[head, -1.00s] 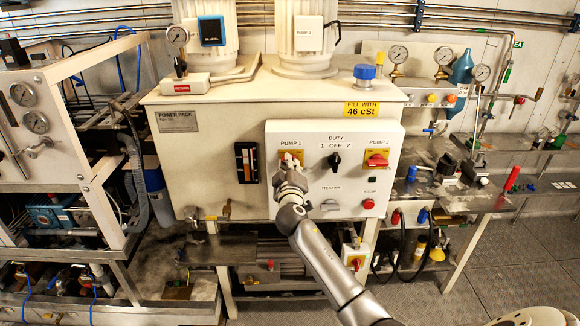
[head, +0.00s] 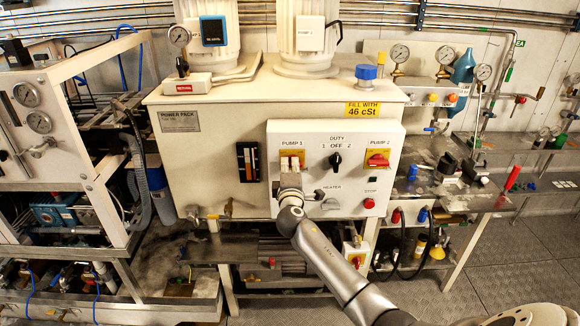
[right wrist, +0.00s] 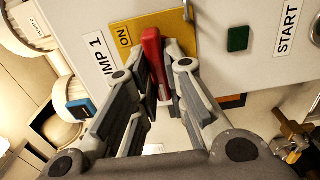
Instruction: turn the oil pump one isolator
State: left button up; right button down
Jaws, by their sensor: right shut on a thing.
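The pump 1 isolator has a red handle (right wrist: 153,60) on a yellow plate (right wrist: 182,28) marked ON, next to the PUMP 1 label. In the right wrist view the handle stands between my fingers and runs roughly along the PUMP 1 lettering. My right gripper (right wrist: 160,82) is shut on it. In the head view the right gripper (head: 290,165) covers the handle and much of the yellow plate (head: 283,154), so the exact turn angle is hard to tell. My left gripper is not in view.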

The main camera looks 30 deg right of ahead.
jog(key=shift+f, duration=0.1)
dwell(0.4)
jog(key=c, duration=1.5)
grip_release()
jog(key=shift+s+a, duration=0.1)
jog(key=v, duration=1.2)
